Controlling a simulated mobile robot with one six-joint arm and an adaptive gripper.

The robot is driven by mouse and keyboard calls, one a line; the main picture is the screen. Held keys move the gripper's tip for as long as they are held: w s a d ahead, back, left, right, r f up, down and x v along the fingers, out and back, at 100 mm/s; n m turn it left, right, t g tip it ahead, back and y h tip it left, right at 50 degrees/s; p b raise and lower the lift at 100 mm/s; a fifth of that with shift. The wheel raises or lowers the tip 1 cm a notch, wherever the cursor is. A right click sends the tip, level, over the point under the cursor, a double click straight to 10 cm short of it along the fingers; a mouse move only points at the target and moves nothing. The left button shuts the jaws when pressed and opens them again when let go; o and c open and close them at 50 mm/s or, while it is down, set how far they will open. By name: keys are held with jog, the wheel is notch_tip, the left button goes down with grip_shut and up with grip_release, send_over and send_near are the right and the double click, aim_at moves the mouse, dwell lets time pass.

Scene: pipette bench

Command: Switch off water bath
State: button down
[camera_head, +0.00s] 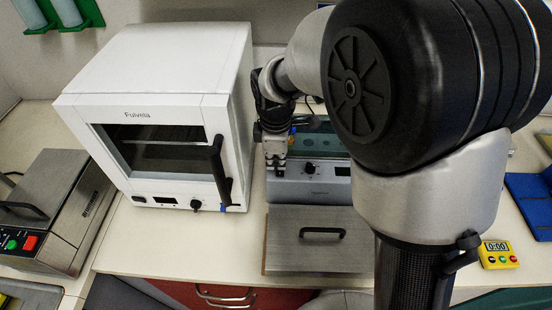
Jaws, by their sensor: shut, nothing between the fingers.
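The grey open-topped unit that looks like the water bath (300,190) stands in the middle of the bench, with blue-green showing inside. Its front panel has a dark knob (310,168) and a small dark display (343,171). My gripper (278,170) is shut and empty, pointing down at the left part of this unit's front, left of the knob and apart from it. I cannot tell whether the fingertips touch the panel. My arm hides the unit's right end. The knob's setting is too small to read.
A steel lid (285,254) with a black handle lies in front of the unit. A white oven (165,100) stands close on the left. A steel box (65,210) with green and red buttons is at far left. A yellow timer (498,262) lies right.

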jog(key=shift+s+f, duration=0.1)
jog(key=shift+s+a, duration=0.1)
jog(key=shift+s, duration=0.65)
jog(key=shift+r, duration=0.2)
notch_tip(320, 180, up, 14)
jog(key=s+p, duration=0.1)
jog(key=p, duration=0.5)
jog(key=shift+s, duration=0.3)
jog(key=shift+w, duration=0.1)
